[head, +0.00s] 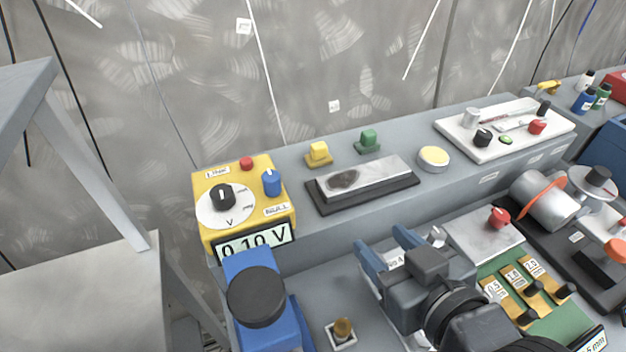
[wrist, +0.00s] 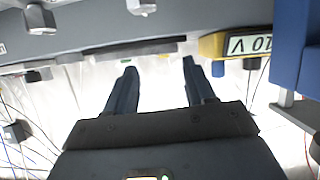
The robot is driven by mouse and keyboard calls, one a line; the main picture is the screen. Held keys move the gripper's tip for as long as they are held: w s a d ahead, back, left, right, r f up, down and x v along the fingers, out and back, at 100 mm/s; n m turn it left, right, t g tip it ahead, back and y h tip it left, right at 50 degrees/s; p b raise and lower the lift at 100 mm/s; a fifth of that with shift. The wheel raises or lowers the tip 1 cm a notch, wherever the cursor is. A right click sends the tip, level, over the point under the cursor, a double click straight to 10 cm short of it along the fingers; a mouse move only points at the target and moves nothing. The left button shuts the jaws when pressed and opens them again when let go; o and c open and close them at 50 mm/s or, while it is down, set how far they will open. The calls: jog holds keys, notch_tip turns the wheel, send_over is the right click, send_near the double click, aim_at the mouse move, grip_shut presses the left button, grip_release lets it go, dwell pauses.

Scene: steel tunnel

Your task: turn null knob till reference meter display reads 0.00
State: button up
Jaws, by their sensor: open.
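The yellow reference meter (head: 247,237) stands at the left end of the raised grey shelf. Its front display (head: 254,243) reads 0.10 V. On its sloped top are a blue knob (head: 271,182) with the NULL label (head: 276,210) just below it, a black selector knob on a white dial (head: 222,195), and a small red button (head: 246,163). My gripper (head: 385,243) is open and empty, to the right of the meter and apart from it.
A blue device with a black round top (head: 256,296) stands in front of the meter. A sharpening stone in a black tray (head: 410,183) and yellow and green blocks lie right of the meter. A brass-topped piece (head: 342,329) sits on the lower bench.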

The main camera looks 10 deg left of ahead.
aim_at(278, 180)
jog(key=w+a+r+n+g+y+b, duration=0.1)
jog(key=a+r+n+g+y, duration=0.35)
jog(key=a, duration=0.75)
jog(key=shift+m+t+h, duration=0.75)
jog(key=shift+m+t, duration=0.1)
jog(key=x, duration=0.2)
jog(key=r+x, duration=0.1)
jog(key=x, duration=0.4)
jog(key=shift+w+a+r, duration=0.1)
jog(key=shift+w+a, duration=0.2)
jog(key=shift+a, duration=0.05)
jog(key=c, duration=1)
jog(key=shift+o, duration=0.2)
jog(key=shift+d+n+g+y, duration=0.1)
jog(key=shift+n+g+y, duration=0.2)
jog(key=shift+n+g, duration=0.3)
